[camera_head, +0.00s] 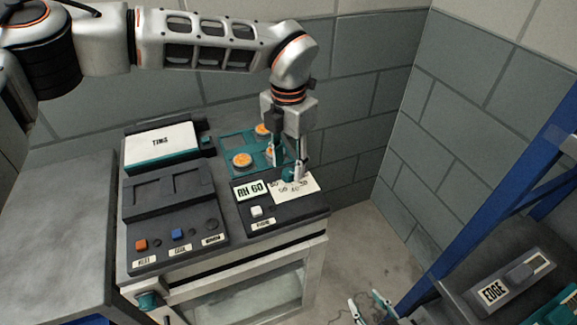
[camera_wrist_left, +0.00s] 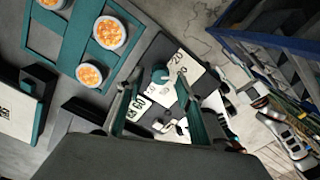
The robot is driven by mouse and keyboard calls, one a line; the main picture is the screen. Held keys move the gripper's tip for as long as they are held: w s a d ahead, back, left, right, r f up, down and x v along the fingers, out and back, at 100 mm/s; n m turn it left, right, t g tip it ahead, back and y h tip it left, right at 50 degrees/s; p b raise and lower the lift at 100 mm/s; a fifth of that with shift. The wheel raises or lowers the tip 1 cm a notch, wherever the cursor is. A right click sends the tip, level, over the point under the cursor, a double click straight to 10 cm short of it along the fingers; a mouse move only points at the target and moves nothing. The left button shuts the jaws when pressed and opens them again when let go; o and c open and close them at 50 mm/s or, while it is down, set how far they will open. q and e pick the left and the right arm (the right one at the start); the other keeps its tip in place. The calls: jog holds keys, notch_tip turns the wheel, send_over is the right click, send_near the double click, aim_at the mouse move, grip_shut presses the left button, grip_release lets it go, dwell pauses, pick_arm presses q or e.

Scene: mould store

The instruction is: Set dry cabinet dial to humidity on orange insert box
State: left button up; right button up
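The dry cabinet's dial is a small teal knob (camera_head: 288,174) on a white plate with printed numbers, right of the display card (camera_head: 250,189) reading RH 60. The knob also shows in the left wrist view (camera_wrist_left: 160,74). My left gripper (camera_head: 289,168) points down just over the knob, fingers spread apart; whether they touch it I cannot tell. In its wrist view, the knob lies between and just beyond the fingertips (camera_wrist_left: 155,86). My right gripper (camera_head: 371,303) is low in the head view, its fingers apart and empty. I cannot make out an orange insert box.
A teal tray (camera_head: 230,141) holds round orange-filled dishes behind. A white button (camera_head: 256,211) sits before the dial. A blue rack (camera_head: 480,185) with an EDGE box (camera_head: 508,281) is right.

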aim_at(289, 171)
pick_arm(q)
notch_tip(289, 171, up, 10)
jog(key=shift+r, duration=0.15)
dwell(0.6)
